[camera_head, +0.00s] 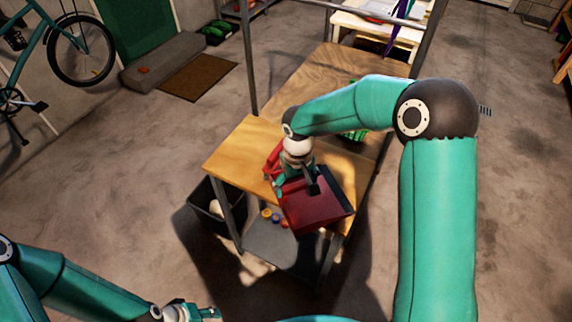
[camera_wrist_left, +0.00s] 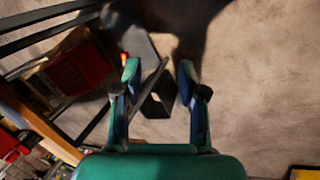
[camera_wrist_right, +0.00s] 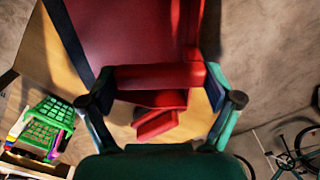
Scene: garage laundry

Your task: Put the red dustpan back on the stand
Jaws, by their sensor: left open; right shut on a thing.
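The red dustpan (camera_head: 316,207) is in my right gripper (camera_head: 296,178), over the front edge of the wooden-topped table. Its dark red pan (camera_wrist_right: 130,35) fills the upper part of the right wrist view, and a red bar of it lies between my right fingers. A smaller red part shows below that bar; I cannot tell whether it belongs to the dustpan. My left gripper (camera_wrist_left: 158,68) is open and empty, low at the bottom of the head view. I cannot make out which thing is the stand.
The wooden table (camera_head: 236,150) has metal posts and a grey lower shelf (camera_head: 268,247) with small coloured items. A black bin (camera_head: 207,208) stands at its left. A green basket (camera_wrist_right: 47,122) lies on the tabletop. A bicycle (camera_head: 80,50) is far left.

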